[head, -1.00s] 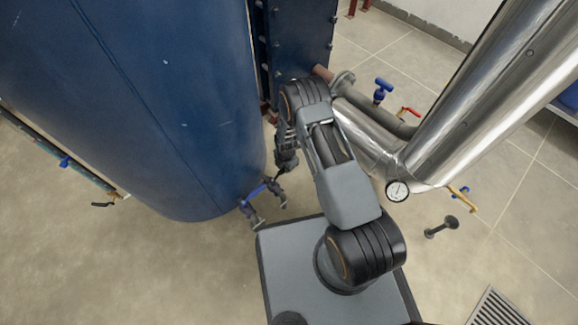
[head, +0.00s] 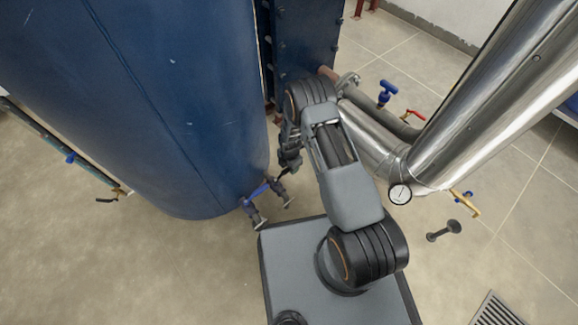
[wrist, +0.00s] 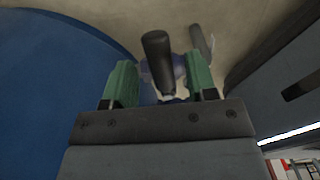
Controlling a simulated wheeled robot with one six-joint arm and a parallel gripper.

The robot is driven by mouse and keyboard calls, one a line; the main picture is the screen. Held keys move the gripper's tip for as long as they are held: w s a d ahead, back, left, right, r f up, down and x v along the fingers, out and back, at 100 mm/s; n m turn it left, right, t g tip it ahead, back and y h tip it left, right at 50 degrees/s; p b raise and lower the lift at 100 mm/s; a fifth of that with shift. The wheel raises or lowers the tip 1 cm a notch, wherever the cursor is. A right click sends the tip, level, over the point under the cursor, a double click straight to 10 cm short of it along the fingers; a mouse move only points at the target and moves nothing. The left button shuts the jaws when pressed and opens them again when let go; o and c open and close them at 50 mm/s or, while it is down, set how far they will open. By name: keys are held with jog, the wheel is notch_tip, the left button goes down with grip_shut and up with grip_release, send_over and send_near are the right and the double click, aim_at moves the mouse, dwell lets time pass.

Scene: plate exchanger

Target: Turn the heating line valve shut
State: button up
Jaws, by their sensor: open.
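A small blue valve piece (head: 258,190) with grey ends sits low beside the big blue tank, just beyond my base. In the wrist view, a dark rounded handle (wrist: 158,58) stands between the green fingers of my gripper (wrist: 161,82), with a gap on each side. Behind it are a purplish-blue body (wrist: 178,70) and a second grey lever (wrist: 201,42). My gripper is open and holds nothing. In the head view it reaches down close to the blue piece, its fingers mostly hidden by the wrist. I cannot tell which valve is the heating line's.
The big blue tank (head: 150,90) stands close at left. A dark blue panel (head: 306,45) and shiny pipe (head: 490,85) stand behind and right.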

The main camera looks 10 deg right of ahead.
notch_tip(320, 180, up, 13)
jog(key=p, duration=0.5)
dwell(0.3)
